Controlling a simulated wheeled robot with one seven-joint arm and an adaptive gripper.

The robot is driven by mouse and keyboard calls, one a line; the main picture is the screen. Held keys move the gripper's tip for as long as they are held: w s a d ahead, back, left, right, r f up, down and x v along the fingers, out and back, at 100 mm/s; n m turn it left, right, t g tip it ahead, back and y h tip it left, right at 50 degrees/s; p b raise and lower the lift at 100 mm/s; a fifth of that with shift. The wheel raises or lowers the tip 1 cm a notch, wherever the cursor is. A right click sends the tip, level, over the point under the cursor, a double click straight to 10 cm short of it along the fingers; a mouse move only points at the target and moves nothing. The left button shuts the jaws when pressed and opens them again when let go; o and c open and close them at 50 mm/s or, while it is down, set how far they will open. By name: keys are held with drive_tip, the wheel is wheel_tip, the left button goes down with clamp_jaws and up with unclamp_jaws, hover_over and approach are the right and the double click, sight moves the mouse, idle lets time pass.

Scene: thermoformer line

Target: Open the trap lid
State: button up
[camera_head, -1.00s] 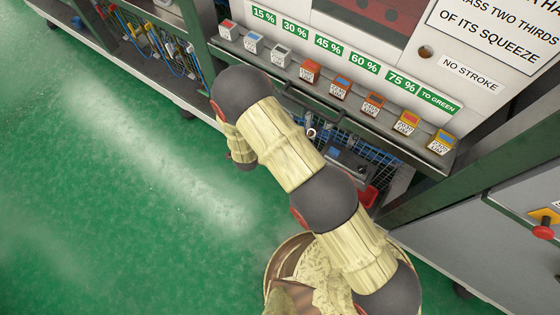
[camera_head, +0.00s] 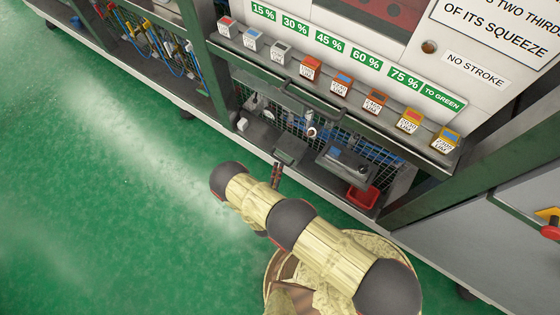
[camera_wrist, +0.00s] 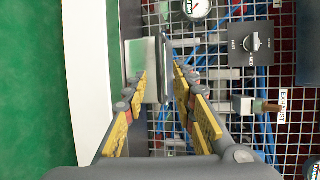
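A small grey-green box with a flat top (camera_head: 290,149), probably the trap with its lid, sits low in front of the wire mesh in the head view. In the wrist view, its pale flat face (camera_wrist: 138,58) and darker metal side lie ahead of my fingertips. No lid edge or hinge can be made out clearly. My gripper (camera_wrist: 160,82) is open, its yellow-padded fingers spread on either side of the box's near end. I cannot tell whether they touch it. In the head view, my gripper (camera_head: 276,175) is small and dark just below the box.
A pressure gauge (camera_wrist: 195,8), a dark knob box (camera_wrist: 250,43) and an exhaust fitting (camera_wrist: 250,105) stand on the mesh to the right, among blue hoses. A red tray (camera_head: 362,198) lies low at right. A handle bar (camera_head: 314,100) projects above. Green floor is open at left.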

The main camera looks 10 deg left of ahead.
sight(280, 161)
drive_tip(key=w+b, duration=0.1)
drive_tip(key=w, duration=0.2)
drive_tip(key=w+f+b, duration=0.1)
drive_tip(key=w, duration=0.1)
drive_tip(key=shift+w, duration=0.4)
drive_tip(key=shift+c, duration=1.2)
drive_tip(key=c, duration=0.4)
clamp_jaws()
